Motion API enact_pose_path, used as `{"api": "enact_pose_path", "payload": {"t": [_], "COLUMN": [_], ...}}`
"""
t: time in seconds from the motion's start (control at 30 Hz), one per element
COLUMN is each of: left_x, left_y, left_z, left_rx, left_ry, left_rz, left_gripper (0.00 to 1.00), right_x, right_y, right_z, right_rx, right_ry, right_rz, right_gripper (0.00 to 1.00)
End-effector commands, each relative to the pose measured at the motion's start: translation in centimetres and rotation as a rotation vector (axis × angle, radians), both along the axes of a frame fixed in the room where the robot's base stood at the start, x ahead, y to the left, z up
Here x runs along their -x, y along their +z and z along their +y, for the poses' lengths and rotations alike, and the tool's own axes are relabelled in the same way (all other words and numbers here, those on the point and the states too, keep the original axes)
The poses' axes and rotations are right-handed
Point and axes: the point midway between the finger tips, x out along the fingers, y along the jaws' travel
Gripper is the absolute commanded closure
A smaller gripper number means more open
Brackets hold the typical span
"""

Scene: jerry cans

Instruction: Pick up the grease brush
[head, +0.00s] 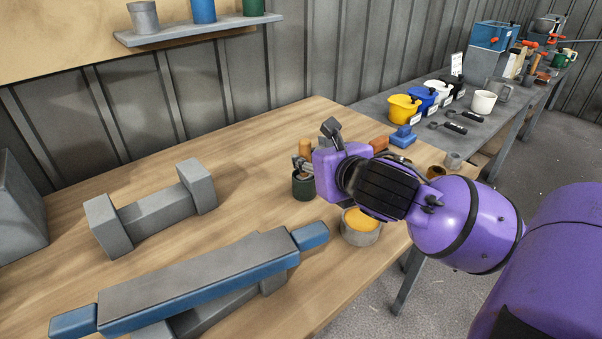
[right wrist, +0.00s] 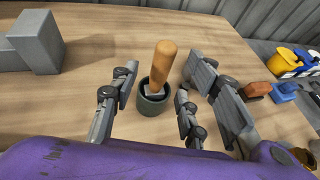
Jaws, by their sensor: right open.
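The grease brush (right wrist: 164,66), seen by its tan wooden handle, stands in a small dark green cup (right wrist: 153,102) in the right wrist view. Its lower end is hidden in the cup. In the head view the handle (head: 305,147) shows partly behind my right gripper (head: 301,163), above the cup (head: 303,187). In the right wrist view my right gripper (right wrist: 159,82) is open, with fingers on either side of the handle and apart from it. My left gripper is not in view.
A pot of yellow-orange grease (head: 361,226) stands near the table edge, under my right arm. A brown block (head: 379,143) and a blue item (head: 402,137) lie beyond. Grey stands (head: 150,212) and a long blue-grey bar (head: 200,278) occupy the left and front.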

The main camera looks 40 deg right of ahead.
Motion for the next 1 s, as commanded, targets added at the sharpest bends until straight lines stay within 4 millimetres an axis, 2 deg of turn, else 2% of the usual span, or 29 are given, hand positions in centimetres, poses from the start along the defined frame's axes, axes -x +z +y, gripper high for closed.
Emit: {"api": "enact_pose_path", "payload": {"t": [0.23, 0.4, 0.67, 1.0], "left_x": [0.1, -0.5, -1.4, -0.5], "left_y": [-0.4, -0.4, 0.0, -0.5], "left_z": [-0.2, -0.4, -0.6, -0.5], "left_rx": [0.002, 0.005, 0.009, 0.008], "left_ry": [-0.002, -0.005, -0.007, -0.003], "left_rz": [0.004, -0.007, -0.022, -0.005], "left_gripper": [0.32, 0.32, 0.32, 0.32], "right_x": [-3.0, -4.7, -5.0, -5.0], "right_y": [-1.5, -2.2, -2.3, -2.3], "right_z": [-1.0, -1.4, -1.5, -1.5], "right_rx": [-0.007, -0.004, 0.000, -0.002], "right_ry": [-0.003, -0.001, 0.001, 0.001], "right_rz": [-0.001, 0.000, 0.000, 0.001], "right_gripper": [0.58, 0.58, 0.58, 1.00]}}
